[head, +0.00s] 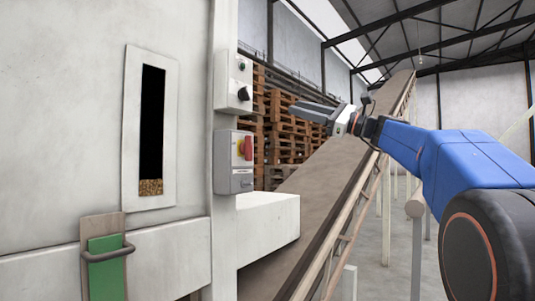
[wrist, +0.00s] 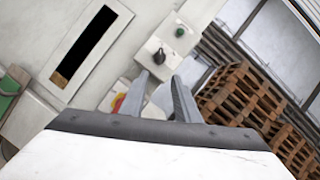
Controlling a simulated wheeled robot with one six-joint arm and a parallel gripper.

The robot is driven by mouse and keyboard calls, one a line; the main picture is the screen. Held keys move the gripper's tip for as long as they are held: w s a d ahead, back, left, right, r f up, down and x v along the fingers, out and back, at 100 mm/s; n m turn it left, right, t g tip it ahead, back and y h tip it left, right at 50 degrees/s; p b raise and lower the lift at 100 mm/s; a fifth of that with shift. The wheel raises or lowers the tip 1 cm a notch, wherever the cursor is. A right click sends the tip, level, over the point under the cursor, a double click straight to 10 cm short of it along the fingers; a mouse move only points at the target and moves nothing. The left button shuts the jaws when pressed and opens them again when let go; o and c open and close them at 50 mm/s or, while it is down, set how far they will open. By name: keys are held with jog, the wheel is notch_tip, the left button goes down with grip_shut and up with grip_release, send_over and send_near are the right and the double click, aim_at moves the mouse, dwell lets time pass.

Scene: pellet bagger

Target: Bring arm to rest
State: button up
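My gripper (head: 298,105) is held up in free air at the end of my blue arm, in the middle of the head view. It points left, towards the machine's control boxes. In the wrist view its two grey fingers (wrist: 160,78) stand apart with nothing between them. Beyond the fingertips is the upper switch box (wrist: 165,48) with a black knob and a green button. The fingers look clear of it, though the exact distance cannot be told.
The bagger's pale wall (head: 60,120) has a sight window (head: 151,187) with pellets low in it. A lower box (head: 234,162) carries a red-and-yellow switch. A conveyor (head: 330,180) rises behind my gripper; stacked pallets (head: 283,130) stand beyond.

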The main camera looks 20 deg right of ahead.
jog(key=s+a+f+n+g+h, duration=0.2)
jog(key=s+a+f, duration=0.2)
jog(key=f, duration=0.7)
jog(key=s+a+f+n+g+h, duration=0.25)
jog(key=a+f, duration=0.25)
jog(key=f, duration=0.6)
jog(key=s+a+f+n+g+h, duration=0.1)
jog(key=s+a+f+n+h, duration=0.2)
jog(key=f, duration=0.7)
jog(key=s+d+f+n+g+h, duration=0.1)
jog(key=s+d+f+n+h, duration=0.1)
jog(key=s+f, duration=0.5)
jog(key=s+d+f+n+g+h, duration=0.2)
jog(key=s+f+n, duration=0.4)
jog(key=f, duration=0.9)
jog(key=s+d+f+n+g+h, duration=0.1)
jog(key=s+f+n+h, duration=0.3)
jog(key=s+f, duration=0.6)
jog(key=shift+s+d+f+h, duration=0.2)
jog(key=shift+d+f+h, duration=0.2)
jog(key=shift+d, duration=0.15)
